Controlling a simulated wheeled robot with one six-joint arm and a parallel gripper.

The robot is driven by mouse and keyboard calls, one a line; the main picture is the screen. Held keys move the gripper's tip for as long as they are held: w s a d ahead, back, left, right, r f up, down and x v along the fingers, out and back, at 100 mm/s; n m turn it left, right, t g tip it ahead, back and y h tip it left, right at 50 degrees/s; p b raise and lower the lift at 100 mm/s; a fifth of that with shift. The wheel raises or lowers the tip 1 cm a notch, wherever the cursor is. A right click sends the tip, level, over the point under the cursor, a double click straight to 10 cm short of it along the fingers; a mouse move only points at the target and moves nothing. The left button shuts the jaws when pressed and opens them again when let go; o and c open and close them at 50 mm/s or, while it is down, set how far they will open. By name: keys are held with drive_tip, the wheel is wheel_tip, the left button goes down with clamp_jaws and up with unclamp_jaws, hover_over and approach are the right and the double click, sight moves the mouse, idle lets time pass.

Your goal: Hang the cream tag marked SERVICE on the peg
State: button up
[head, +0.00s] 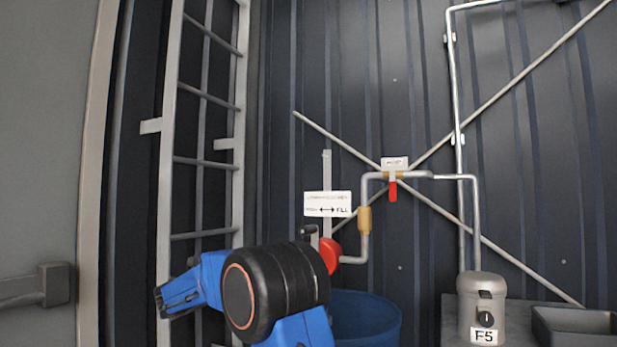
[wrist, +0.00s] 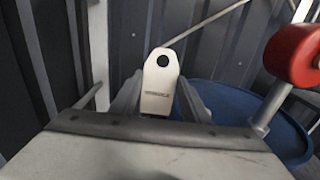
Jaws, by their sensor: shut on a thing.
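A cream tag (wrist: 158,78) with a rounded top and a dark round hole stands up between the fingers of my gripper (wrist: 160,100) in the wrist view. The gripper is shut on its lower part, and the hole end is free. A line of dark lettering crosses the tag, too small to read surely. In the head view my black and blue arm joint hides the tag and most of the gripper.
A red round part (head: 330,255) on a pipe is close on the right; it also shows in the wrist view (wrist: 294,55). A blue barrel (head: 368,318) stands below. A ladder (head: 207,100) is left; a white FILL sign (head: 327,204) and pipe with red lever (head: 393,191) are behind.

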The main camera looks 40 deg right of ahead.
drive_tip(key=s+d+r+m+g, duration=0.1)
drive_tip(key=s+d+r, duration=0.2)
drive_tip(key=s+r, duration=0.8)
drive_tip(key=s+d+r+m+g+h, duration=0.15)
drive_tip(key=s+d+r, duration=0.4)
drive_tip(key=r, duration=0.95)
drive_tip(key=s+d+r+g, duration=0.2)
drive_tip(key=s+r, duration=0.8)
drive_tip(key=r, duration=0.3)
drive_tip(key=shift+w+d+f, duration=0.2)
drive_tip(key=shift+w+d, duration=0.4)
drive_tip(key=shift+d, duration=0.75)
drive_tip(key=shift+w+d+f, duration=0.15)
drive_tip(key=shift+w+d, duration=0.4)
drive_tip(key=shift+d, duration=0.75)
drive_tip(key=shift+w+d+f, duration=0.2)
drive_tip(key=shift+w+d, duration=0.4)
drive_tip(key=shift+d, duration=0.75)
drive_tip(key=o, duration=1.1)
drive_tip(key=s+a, duration=0.2)
drive_tip(key=a, duration=1.5)
drive_tip(key=shift+s, duration=0.15)
drive_tip(key=shift+a, duration=0.1)
